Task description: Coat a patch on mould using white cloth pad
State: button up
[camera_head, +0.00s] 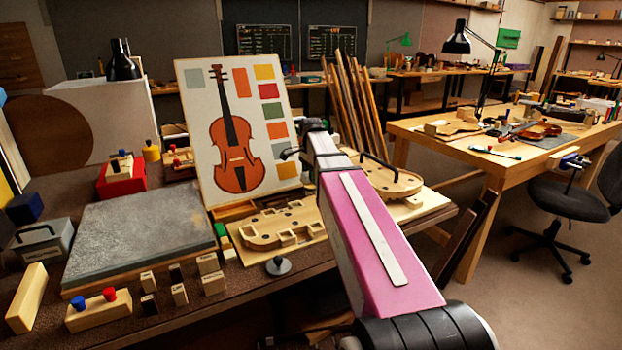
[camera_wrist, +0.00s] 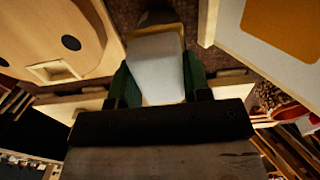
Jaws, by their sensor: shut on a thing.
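In the wrist view my gripper (camera_wrist: 157,78) has its two dark green fingers closed on the sides of a pale white pad (camera_wrist: 158,50). A wooden mould (camera_wrist: 85,22) with dark round spots and a rectangular notch lies to the left of the pad; I cannot tell whether they touch. In the head view a notched, violin-shaped wooden mould (camera_head: 262,238) lies on the bench in front of the violin chart. Another wooden form (camera_head: 405,186) with a dark handle lies right of my arm. My arm hides the pad and most of my gripper there.
The violin chart (camera_head: 200,100) stands upright behind the mould. A grey slab (camera_head: 140,235) and several small blocks (camera_head: 179,294) fill the bench's left side. A small grey knobbed piece (camera_head: 278,265) stands at the front edge. A second bench (camera_head: 470,150) is at the right.

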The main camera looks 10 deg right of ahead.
jog(key=shift+r, duration=2.7)
